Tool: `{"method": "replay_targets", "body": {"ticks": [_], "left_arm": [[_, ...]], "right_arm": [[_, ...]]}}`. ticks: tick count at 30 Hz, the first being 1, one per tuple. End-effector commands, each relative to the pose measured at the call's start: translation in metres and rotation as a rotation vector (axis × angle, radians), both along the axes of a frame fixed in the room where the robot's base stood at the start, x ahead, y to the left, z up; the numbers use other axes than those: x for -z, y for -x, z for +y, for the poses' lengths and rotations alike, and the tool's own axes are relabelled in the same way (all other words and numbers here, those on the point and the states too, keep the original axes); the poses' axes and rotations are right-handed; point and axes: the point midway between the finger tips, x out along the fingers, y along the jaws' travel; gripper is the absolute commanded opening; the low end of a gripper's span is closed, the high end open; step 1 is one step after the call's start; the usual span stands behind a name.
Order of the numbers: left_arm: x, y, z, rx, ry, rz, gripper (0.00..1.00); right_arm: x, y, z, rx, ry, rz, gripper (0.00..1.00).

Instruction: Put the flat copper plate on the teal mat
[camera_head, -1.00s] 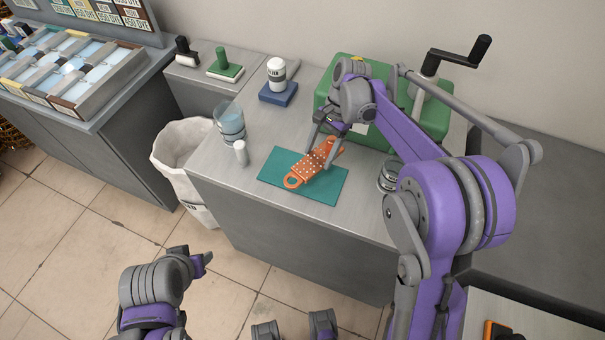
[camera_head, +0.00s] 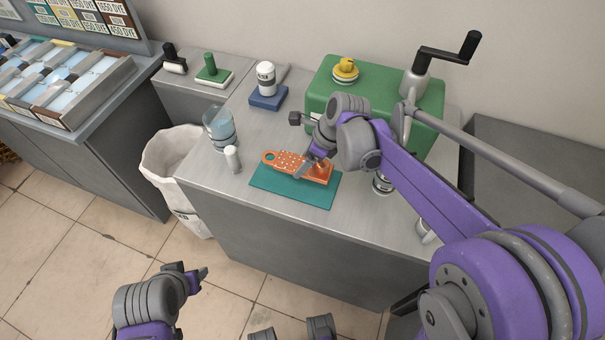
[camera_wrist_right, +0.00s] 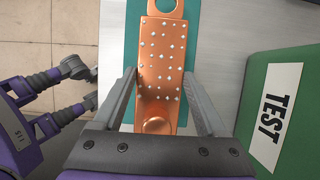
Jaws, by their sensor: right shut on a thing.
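The flat copper plate (camera_head: 287,161) has white dots, a ring at one end and a round knob near the other. My right gripper (camera_head: 314,167) is shut on it, with a finger along each long side near the knob end, as the right wrist view shows for the plate (camera_wrist_right: 160,60). The plate is over the back part of the teal mat (camera_head: 295,193), its ring reaching the mat's back left. I cannot tell whether it touches the mat. My left gripper (camera_head: 201,274) is low at the left, away from the table; its jaw opening is unclear.
A green box (camera_head: 330,78) with a crank stands behind my right arm. A clear glass (camera_head: 219,130) and a white bottle (camera_head: 232,159) stand left of the mat. A blue block (camera_head: 268,98) bearing a white jar is farther back. A white bin (camera_head: 165,165) is beside the table.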

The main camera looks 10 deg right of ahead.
Motion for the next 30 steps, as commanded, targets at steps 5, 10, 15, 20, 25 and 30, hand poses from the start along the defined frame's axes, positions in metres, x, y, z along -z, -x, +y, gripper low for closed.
{"method": "replay_targets", "body": {"ticks": [5,10,15,20,25,30], "left_arm": [[0.002,0.0,0.0,0.0,0.0,0.001,0.5],[0.005,0.001,0.0,0.0,0.0,0.002,0.5],[0.006,0.001,0.0,0.0,0.0,0.002,0.5],[0.005,0.001,0.0,0.0,0.0,0.002,0.5],[0.007,0.001,0.0,0.0,0.0,0.003,0.5],[0.007,0.001,0.0,0.0,0.0,0.003,0.5]], "right_arm": [[0.019,0.0,0.0,-0.001,0.0,0.0,0.0],[0.044,0.0,0.0,-0.002,0.0,0.0,0.0],[0.055,0.0,0.0,-0.002,0.0,0.0,0.0],[0.054,0.0,0.0,-0.002,0.0,0.0,0.0],[0.057,0.0,0.0,-0.002,0.0,0.0,0.82],[0.056,0.0,0.0,-0.002,0.0,0.0,1.0]]}}
